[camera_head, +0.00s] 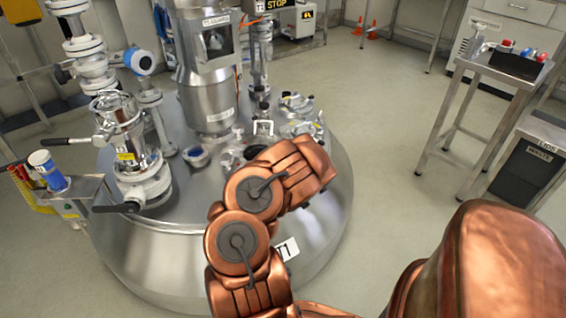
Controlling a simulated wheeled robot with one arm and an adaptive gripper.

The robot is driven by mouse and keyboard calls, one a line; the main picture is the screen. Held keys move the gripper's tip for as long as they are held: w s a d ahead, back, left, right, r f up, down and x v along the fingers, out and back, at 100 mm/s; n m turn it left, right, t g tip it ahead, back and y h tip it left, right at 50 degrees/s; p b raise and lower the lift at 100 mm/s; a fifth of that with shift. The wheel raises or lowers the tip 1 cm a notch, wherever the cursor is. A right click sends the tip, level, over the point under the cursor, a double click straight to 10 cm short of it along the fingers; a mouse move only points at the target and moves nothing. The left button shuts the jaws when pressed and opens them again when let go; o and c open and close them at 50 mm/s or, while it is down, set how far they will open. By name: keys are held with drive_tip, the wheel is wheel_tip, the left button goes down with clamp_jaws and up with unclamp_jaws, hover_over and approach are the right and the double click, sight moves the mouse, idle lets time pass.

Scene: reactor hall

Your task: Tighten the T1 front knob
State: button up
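The steel vessel (165,252) fills the left and middle of the view, with a white label (287,249) on its side that seems to read T1, partly beside my arm. Its lid carries several clamped ports and fittings, such as a round port (297,103) at the back right. My copper arm reaches over the vessel's right front part, and its wrist end lies over the lid. I cannot make out my gripper; it is hidden behind the arm. I cannot pick out the T1 front knob for certain; the arm covers part of the lid's front.
A tall steel column (207,75) rises from the lid. A valve assembly (133,150) with black handles stands at the left. A steel side table (510,65) with small coloured items stands at the back right, near a waste bin (528,170). Floor between vessel and table is clear.

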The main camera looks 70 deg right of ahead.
drive_tip(key=shift+r, duration=0.15)
drive_tip(key=o, duration=1)
drive_tip(key=shift+c, duration=0.2)
drive_tip(key=shift+n+t+p, duration=0.3)
drive_tip(key=shift+t+p, duration=0.2)
drive_tip(key=shift+p, duration=0.65)
